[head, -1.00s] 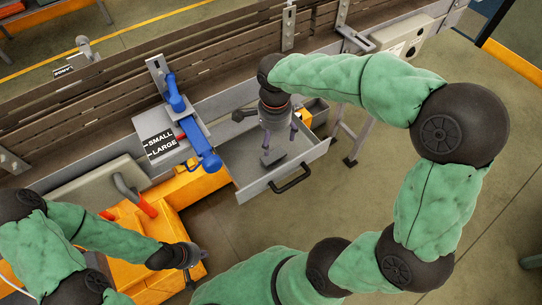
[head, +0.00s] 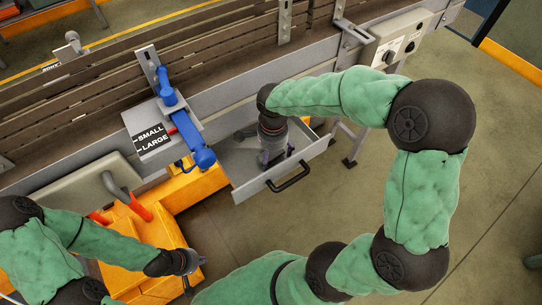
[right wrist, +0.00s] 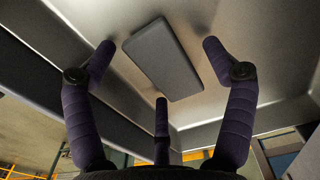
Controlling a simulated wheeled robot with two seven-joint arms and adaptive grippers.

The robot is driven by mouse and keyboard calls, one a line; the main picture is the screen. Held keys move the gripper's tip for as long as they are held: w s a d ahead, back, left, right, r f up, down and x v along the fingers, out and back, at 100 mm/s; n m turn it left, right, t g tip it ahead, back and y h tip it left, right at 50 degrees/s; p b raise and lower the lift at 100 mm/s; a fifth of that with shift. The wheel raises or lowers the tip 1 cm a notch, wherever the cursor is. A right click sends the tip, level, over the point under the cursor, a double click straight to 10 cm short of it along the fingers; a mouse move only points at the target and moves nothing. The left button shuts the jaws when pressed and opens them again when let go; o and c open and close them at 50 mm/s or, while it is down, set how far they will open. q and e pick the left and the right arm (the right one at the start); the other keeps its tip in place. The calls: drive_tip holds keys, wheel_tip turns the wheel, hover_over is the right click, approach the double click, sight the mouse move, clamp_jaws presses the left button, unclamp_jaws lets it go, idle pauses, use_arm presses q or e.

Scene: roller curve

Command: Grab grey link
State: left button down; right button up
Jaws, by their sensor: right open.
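The grey link (right wrist: 162,60) is a flat, dark grey rectangular block with rounded edges. In the right wrist view it lies on the floor of the open metal drawer (head: 249,188). My right gripper (head: 277,157) reaches down into the drawer. It also shows in the right wrist view (right wrist: 159,52), with its purple fingers spread open around the link and a visible gap on both sides. In the head view my gripper mostly hides the link. My left gripper (head: 188,278) hangs at the lower left, far from the drawer; its fingers are too small to read.
The drawer's walls surround my right gripper, and its black handle (head: 290,179) faces outward. A blue lever device (head: 196,148) with a SMALL/LARGE label (head: 152,139) stands left of the drawer. The conveyor (head: 205,62) runs behind. Open floor lies to the right.

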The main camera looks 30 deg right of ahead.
drive_tip(key=c, duration=1.3)
drive_tip(key=shift+o, duration=0.2)
drive_tip(key=shift+r, duration=0.15)
